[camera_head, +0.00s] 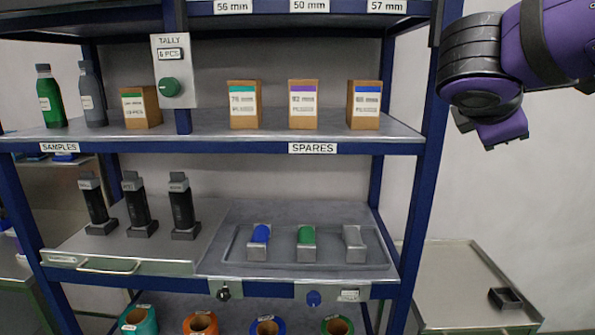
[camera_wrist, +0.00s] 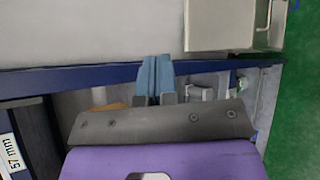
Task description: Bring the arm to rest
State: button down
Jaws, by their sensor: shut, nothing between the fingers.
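My arm (camera_head: 560,40) is raised at the upper right of the head view, in front of the wall and to the right of the shelf rack. My gripper (camera_wrist: 155,76) shows in the wrist view with its two pale blue fingers together and nothing between them. The fingers appear in front of the rack's blue post in that view. In the head view the fingers cannot be made out. No contact with the rack is visible.
The blue rack (camera_head: 423,200) holds bottles, boxes, black applicators and a grey tray (camera_head: 380,255) with blue, green and grey pieces. Several coloured rolls sit below. A low metal table (camera_head: 455,285) with a dark open box (camera_head: 506,298) stands at the right. The wall area beside the rack is clear.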

jog(key=s+f+m+g+y, duration=0.3)
jog(key=s+f+m+y, duration=0.6)
jog(key=s+m, duration=0.5)
jog(key=shift+d+f+m+y, duration=0.3)
jog(key=shift+d+f+m, duration=0.15)
jog(key=shift+f, duration=0.45)
jog(key=shift+s, duration=0.1)
